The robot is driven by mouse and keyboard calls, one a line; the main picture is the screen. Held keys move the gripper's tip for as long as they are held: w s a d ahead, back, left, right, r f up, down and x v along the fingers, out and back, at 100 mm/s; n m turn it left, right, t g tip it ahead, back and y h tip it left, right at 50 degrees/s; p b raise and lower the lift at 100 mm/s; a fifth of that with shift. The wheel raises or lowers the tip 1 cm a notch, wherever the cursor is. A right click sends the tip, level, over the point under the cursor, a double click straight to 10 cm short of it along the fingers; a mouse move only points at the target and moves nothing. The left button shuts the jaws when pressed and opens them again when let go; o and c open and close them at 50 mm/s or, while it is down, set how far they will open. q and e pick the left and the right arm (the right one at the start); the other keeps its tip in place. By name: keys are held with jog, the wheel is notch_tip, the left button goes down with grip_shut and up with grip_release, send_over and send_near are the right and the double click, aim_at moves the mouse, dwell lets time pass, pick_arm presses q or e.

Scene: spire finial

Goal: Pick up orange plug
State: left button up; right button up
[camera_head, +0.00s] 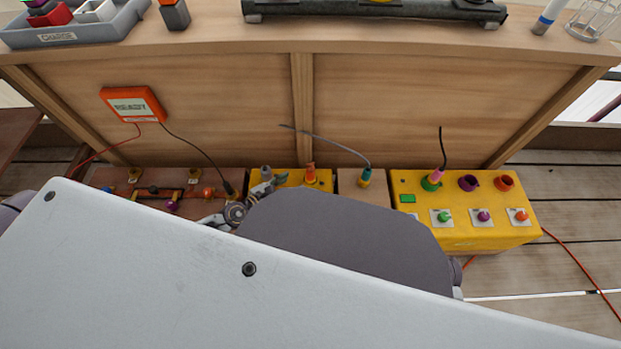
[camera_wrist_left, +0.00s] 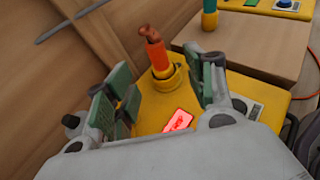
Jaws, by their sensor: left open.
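The orange plug (camera_head: 311,174) stands upright on a small yellow box (camera_head: 291,178) in the head view. In the left wrist view the orange plug (camera_wrist_left: 157,56) has a brown, bent top and sits in a round yellow socket (camera_wrist_left: 164,82). My left gripper (camera_head: 270,185) is just left of the plug in the head view. In the left wrist view my left gripper (camera_wrist_left: 155,95) is open and empty, its green-padded fingers apart, with the plug beyond and between them. A large pale part of mine hides much of the foreground. My right gripper is not in view.
A teal plug (camera_head: 366,176) with a cable stands on a wooden block right of the yellow box. A larger yellow panel (camera_head: 480,230) holds a pink plug (camera_head: 437,173) and several coloured sockets. An orange READY box (camera_head: 133,105) is on the wooden wall. A red-lit display (camera_wrist_left: 178,121) shows near the socket.

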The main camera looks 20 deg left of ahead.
aim_at(309, 175)
pick_arm(q)
jog(key=shift+x, duration=2.5)
jog(key=shift+w+d+f, duration=0.25)
jog(key=shift+w, duration=0.4)
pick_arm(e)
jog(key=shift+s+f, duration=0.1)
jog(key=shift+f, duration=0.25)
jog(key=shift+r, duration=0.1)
